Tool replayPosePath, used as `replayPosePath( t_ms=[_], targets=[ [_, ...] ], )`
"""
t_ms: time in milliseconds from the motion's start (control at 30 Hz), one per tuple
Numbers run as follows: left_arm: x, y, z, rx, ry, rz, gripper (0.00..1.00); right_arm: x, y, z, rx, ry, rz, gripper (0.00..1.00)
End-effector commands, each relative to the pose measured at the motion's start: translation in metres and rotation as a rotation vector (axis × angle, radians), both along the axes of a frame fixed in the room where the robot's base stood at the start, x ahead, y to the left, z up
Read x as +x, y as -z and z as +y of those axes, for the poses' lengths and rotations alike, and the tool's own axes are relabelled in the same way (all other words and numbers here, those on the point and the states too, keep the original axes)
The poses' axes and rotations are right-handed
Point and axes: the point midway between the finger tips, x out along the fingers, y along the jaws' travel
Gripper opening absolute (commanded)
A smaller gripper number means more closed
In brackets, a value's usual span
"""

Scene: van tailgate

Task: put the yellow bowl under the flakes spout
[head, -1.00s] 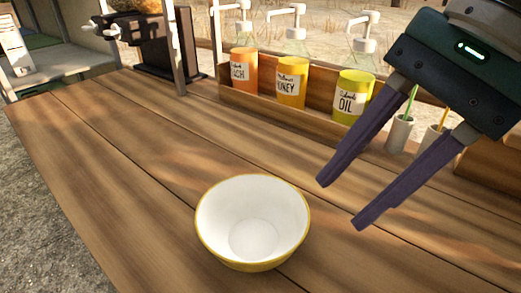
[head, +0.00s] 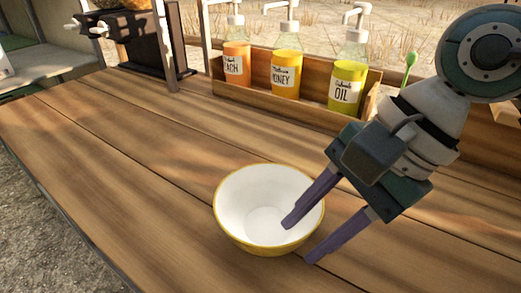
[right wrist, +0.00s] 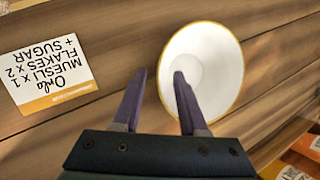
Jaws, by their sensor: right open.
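The yellow bowl (head: 250,193), white inside with a yellow rim, stands upright and empty on the wooden counter; it also shows in the right wrist view (right wrist: 215,60). My right gripper (head: 298,244) is open at the bowl's near right side. In the right wrist view (right wrist: 160,74), one finger overlaps the bowl's inside and the other is outside, with the rim between them. I cannot tell how far down the fingers reach. A dark dispenser stand (head: 137,42) with pale spout or knob parts is at the back left; its label is not visible. My left gripper is not in view.
A wooden rack (head: 228,97) holds peach, honey (head: 286,75) and oil (head: 346,88) pump bottles at the back. An order card (right wrist: 48,70) reading "Orla, muesli x 1, flakes x 2, + sugar" lies on the counter. The counter's left part is clear.

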Motion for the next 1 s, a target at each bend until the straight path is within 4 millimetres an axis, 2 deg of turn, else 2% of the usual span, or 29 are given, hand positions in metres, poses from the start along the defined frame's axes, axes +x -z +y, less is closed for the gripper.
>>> replayPosePath(
  t_ms=[133,367,733,1000],
  targets=[
    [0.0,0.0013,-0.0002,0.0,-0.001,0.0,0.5,0.0004,0.0132,0.0063,0.0,0.001,0.0,0.42],
    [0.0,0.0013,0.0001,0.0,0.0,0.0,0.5,0.0007,0.0139,0.0065,-0.001,0.0,0.0,0.41],
    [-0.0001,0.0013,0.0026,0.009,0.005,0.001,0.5,0.0007,0.0136,0.0062,-0.001,0.0,0.0,0.0],
    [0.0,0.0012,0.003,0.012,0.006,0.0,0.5,0.0006,0.0137,0.0061,-0.002,0.001,-0.001,0.0]
  ],
)
